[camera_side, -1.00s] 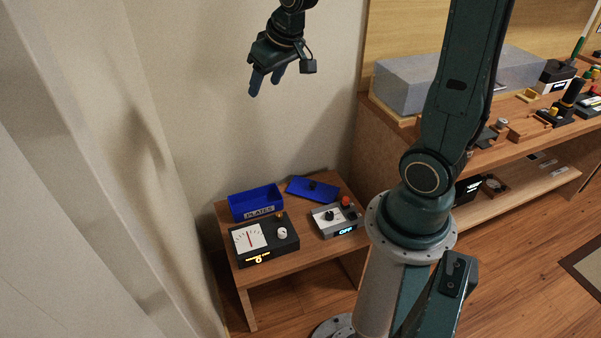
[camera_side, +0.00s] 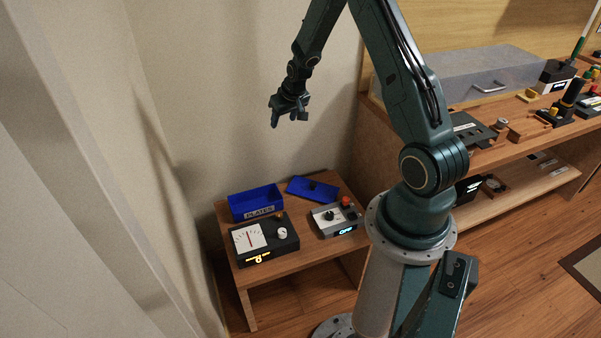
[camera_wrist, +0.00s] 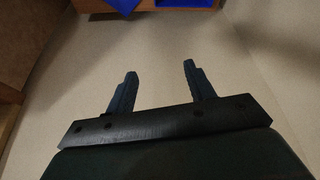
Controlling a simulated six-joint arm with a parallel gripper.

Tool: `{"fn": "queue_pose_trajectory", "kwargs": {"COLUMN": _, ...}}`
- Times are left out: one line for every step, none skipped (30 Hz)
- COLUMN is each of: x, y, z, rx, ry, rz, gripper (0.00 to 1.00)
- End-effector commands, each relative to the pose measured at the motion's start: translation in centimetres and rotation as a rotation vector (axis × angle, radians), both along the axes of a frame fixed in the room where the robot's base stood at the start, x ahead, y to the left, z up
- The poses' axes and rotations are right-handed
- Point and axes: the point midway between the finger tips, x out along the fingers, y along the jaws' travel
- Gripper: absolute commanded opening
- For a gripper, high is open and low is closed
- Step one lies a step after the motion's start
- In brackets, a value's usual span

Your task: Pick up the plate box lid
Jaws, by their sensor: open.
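The plate box lid (camera_side: 301,186) is a flat blue plate with a dark knob. It lies on the small wooden table, beside the open blue box labelled PLATES (camera_side: 256,203). My gripper (camera_side: 285,121) is open and empty, in the air well above the table and slightly left of the lid in the side view. In the wrist view the two fingers of my gripper (camera_wrist: 158,80) stand apart with nothing between them. Blue parts at the top edge of the wrist view are cut off.
A dark meter box (camera_side: 264,240) and a grey box with a red button (camera_side: 337,218) sit at the front of the small table (camera_side: 301,260). A wooden bench (camera_side: 500,150) with several devices stands at the right. A wall is behind.

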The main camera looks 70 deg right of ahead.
Motion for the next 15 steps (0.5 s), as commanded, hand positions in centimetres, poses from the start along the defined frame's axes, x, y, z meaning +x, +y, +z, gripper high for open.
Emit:
{"fn": "queue_pose_trajectory", "kwargs": {"x": -0.4, "y": -0.9, "z": -1.7, "rx": 0.005, "ry": 0.006, "rz": -0.018, "gripper": 0.54}}
{"fn": "queue_pose_trajectory", "kwargs": {"x": -0.6, "y": -1.4, "z": -2.6, "rx": 0.006, "ry": 0.007, "rz": -0.027, "gripper": 0.54}}
{"fn": "queue_pose_trajectory", "kwargs": {"x": -0.9, "y": -2.0, "z": -3.7, "rx": 0.007, "ry": 0.008, "rz": -0.039, "gripper": 0.54}}
{"fn": "queue_pose_trajectory", "kwargs": {"x": -1.1, "y": -2.5, "z": -4.6, "rx": 0.008, "ry": 0.008, "rz": -0.048, "gripper": 0.54}}
{"fn": "queue_pose_trajectory", "kwargs": {"x": -1.4, "y": -2.9, "z": -5.4, "rx": 0.008, "ry": 0.008, "rz": -0.056, "gripper": 0.54}}
{"fn": "queue_pose_trajectory", "kwargs": {"x": -1.8, "y": -3.5, "z": -6.6, "rx": 0.01, "ry": 0.01, "rz": -0.069, "gripper": 0.54}}
{"fn": "queue_pose_trajectory", "kwargs": {"x": -2.1, "y": -4.0, "z": -7.5, "rx": 0.011, "ry": 0.01, "rz": -0.077, "gripper": 0.54}}
{"fn": "queue_pose_trajectory", "kwargs": {"x": -2.4, "y": -4.3, "z": -8.4, "rx": 0.012, "ry": 0.012, "rz": -0.086, "gripper": 0.54}}
{"fn": "queue_pose_trajectory", "kwargs": {"x": -2.8, "y": -4.8, "z": -9.6, "rx": 0.013, "ry": 0.012, "rz": -0.099, "gripper": 0.54}}
{"fn": "queue_pose_trajectory", "kwargs": {"x": -3.2, "y": -5.2, "z": -10.5, "rx": 0.014, "ry": 0.013, "rz": -0.107, "gripper": 0.54}}
{"fn": "queue_pose_trajectory", "kwargs": {"x": -3.5, "y": -5.6, "z": -11.4, "rx": 0.014, "ry": 0.013, "rz": -0.116, "gripper": 0.54}}
{"fn": "queue_pose_trajectory", "kwargs": {"x": -4.1, "y": -6.0, "z": -12.6, "rx": 0.017, "ry": 0.015, "rz": -0.128, "gripper": 0.54}}
{"fn": "queue_pose_trajectory", "kwargs": {"x": -4.5, "y": -6.3, "z": -13.6, "rx": 0.016, "ry": 0.015, "rz": -0.137, "gripper": 0.54}}
{"fn": "queue_pose_trajectory", "kwargs": {"x": -4.9, "y": -6.6, "z": -14.4, "rx": 0.017, "ry": 0.015, "rz": -0.146, "gripper": 0.54}}
{"fn": "queue_pose_trajectory", "kwargs": {"x": -5.5, "y": -6.9, "z": -15.6, "rx": 0.018, "ry": 0.016, "rz": -0.158, "gripper": 0.54}}
